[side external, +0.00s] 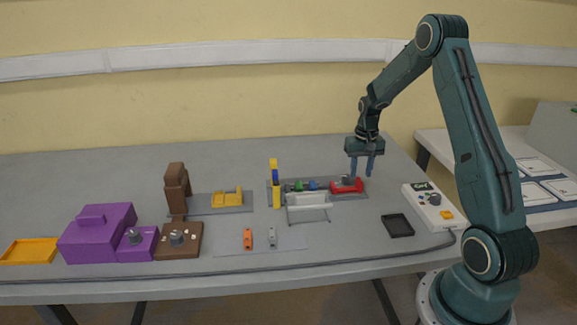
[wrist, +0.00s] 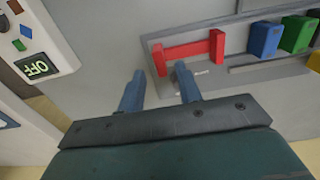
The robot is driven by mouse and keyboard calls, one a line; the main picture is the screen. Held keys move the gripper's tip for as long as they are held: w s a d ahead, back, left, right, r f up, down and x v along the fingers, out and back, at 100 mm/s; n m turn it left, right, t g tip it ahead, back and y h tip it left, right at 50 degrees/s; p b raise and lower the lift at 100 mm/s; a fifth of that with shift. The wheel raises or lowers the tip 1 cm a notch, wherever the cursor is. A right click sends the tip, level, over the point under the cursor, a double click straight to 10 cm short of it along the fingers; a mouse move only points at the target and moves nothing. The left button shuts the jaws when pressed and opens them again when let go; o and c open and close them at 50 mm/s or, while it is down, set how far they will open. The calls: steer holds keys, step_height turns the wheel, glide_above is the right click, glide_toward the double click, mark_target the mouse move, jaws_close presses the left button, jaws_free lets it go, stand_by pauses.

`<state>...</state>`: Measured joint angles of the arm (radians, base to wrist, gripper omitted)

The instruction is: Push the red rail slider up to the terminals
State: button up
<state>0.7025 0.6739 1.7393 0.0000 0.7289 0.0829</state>
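The red rail slider (side external: 346,187) sits at the right end of a grey rail plate (side external: 380,195). In the wrist view the slider (wrist: 188,51) is a red bar with raised ends. A blue terminal (side external: 312,185) and a green terminal (side external: 299,186) stand left of it on the rail. In the wrist view the blue block (wrist: 264,39) and green block (wrist: 297,36) are right of the slider, with a gap between blue and red. My gripper (side external: 361,172) points down above the slider's right part. Its fingers (wrist: 160,80) are apart and empty; contact with the slider cannot be told.
A yellow and blue upright piece (side external: 275,180) stands at the rail's left end. A clear grey holder (side external: 308,207) is in front. A white box with display (side external: 428,207) and a black tray (side external: 397,225) lie to the right. Purple and brown boxes are far left.

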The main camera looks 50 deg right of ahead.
mark_target(360, 179)
steer(key=shift+f, duration=1.8)
jaws_close()
